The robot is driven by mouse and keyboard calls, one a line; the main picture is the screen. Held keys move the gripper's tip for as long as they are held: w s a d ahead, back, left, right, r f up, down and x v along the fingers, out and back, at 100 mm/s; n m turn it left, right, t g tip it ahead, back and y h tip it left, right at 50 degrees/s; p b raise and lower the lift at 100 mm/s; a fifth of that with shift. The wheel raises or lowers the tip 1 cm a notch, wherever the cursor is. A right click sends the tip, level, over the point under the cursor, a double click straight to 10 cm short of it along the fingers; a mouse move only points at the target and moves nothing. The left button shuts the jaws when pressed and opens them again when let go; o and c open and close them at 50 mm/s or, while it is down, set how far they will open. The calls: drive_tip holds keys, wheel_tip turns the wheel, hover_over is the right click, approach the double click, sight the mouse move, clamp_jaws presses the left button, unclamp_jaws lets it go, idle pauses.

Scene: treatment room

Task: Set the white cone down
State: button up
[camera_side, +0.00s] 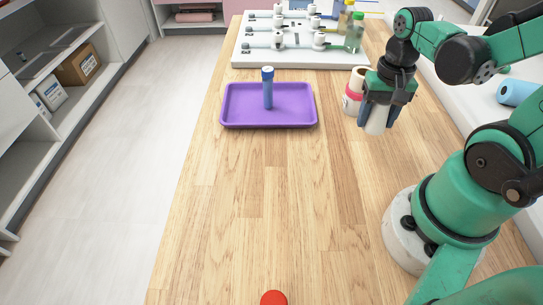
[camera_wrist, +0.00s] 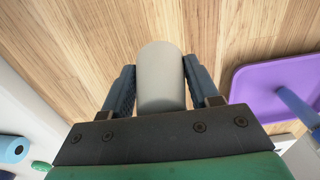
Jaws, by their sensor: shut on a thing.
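My gripper (camera_side: 378,114) is pointing down over the right side of the wooden table, shut on the white cone (camera_side: 376,125). The cone's lower end shows between the fingers in the side view; its upper part is hidden. In the wrist view the white cone (camera_wrist: 161,72) sits between the two dark finger pads of my gripper (camera_wrist: 160,88), with bare wood beyond it. I cannot tell for sure whether its lower end touches the table.
A purple tray (camera_side: 238,119) holding an upright blue tube (camera_side: 267,92) is to the left. A white item with a pink band (camera_side: 353,100) stands close behind my gripper. A white board with bottles (camera_side: 245,58) is at the back. A red object (camera_side: 273,297) is at the front. The middle table is clear.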

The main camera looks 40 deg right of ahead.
drive_tip(key=shift+f, duration=2.15)
drive_tip(key=o, duration=1.2)
drive_tip(key=shift+r, duration=0.1)
